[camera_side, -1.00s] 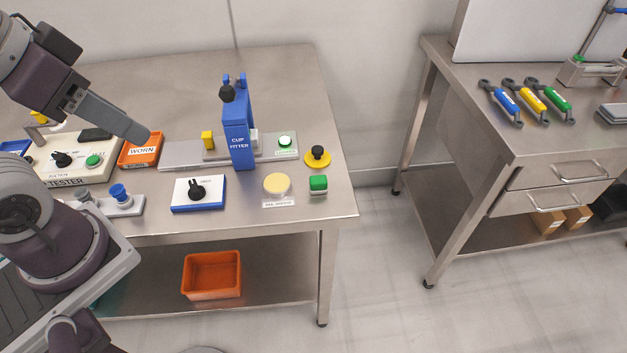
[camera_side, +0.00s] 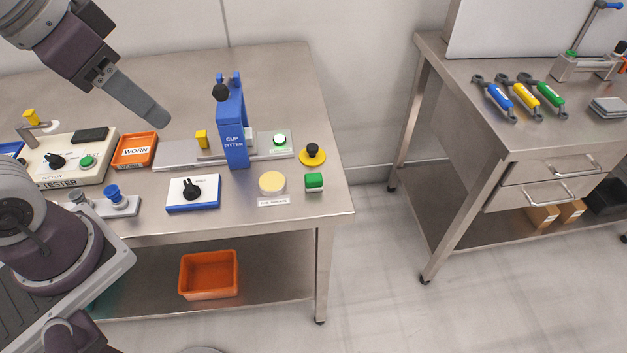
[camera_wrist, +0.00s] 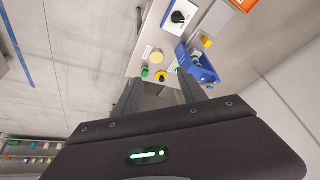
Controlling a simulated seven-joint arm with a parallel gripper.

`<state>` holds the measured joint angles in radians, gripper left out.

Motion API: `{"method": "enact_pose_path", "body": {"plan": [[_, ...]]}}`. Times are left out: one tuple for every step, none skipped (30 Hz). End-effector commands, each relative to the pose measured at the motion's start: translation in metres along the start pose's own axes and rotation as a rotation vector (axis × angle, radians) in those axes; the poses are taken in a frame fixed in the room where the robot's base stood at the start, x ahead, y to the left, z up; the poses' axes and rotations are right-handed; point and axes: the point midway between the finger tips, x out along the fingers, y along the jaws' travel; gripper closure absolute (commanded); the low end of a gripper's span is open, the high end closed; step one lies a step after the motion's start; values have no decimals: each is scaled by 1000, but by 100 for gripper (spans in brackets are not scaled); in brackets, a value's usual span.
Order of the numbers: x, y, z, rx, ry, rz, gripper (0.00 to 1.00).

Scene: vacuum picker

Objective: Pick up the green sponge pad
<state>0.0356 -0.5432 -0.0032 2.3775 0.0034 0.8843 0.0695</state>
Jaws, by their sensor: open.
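The green sponge pad (camera_side: 314,181) is a small green block with a pale underside near the right front corner of the steel table. It also shows in the wrist view (camera_wrist: 145,72), just beyond my fingers. My gripper (camera_side: 158,118) is up above the table, left of the blue cup fitter and well away from the pad. In the wrist view my gripper (camera_wrist: 160,88) shows two dark fingers spread apart with nothing between them.
The blue cup fitter (camera_side: 233,135) stands tall between my gripper and the pad. A cream round pad (camera_side: 271,182) and a yellow disc with a black knob (camera_side: 312,155) sit beside the green pad. A white-and-blue dial box (camera_side: 193,194) and an orange WORN tray (camera_side: 134,151) are further left.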

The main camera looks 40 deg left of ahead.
Motion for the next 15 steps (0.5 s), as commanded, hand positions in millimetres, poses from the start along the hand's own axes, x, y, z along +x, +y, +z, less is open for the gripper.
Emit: {"method": "enact_pose_path", "body": {"plan": [[13, 4, -25, 64, -51, 13, 51], [23, 7, -40, 107, -77, 21, 51], [38, 12, -59, 166, -113, 33, 51], [52, 16, -73, 210, -137, 42, 51], [67, 21, -85, 252, -163, 52, 51], [90, 29, -100, 311, -196, 67, 51], [108, 35, -109, 353, -221, 78, 51], [128, 42, -117, 396, -246, 89, 51], [154, 50, -124, 448, -275, 105, 51], [173, 57, -128, 485, -294, 116, 51], [191, 63, -130, 519, -313, 126, 51], [213, 71, -131, 559, -336, 139, 51], [228, 76, -131, 584, -350, 148, 51], [240, 80, -130, 607, -362, 155, 51], [255, 85, -129, 629, -375, 163, 51]]}}
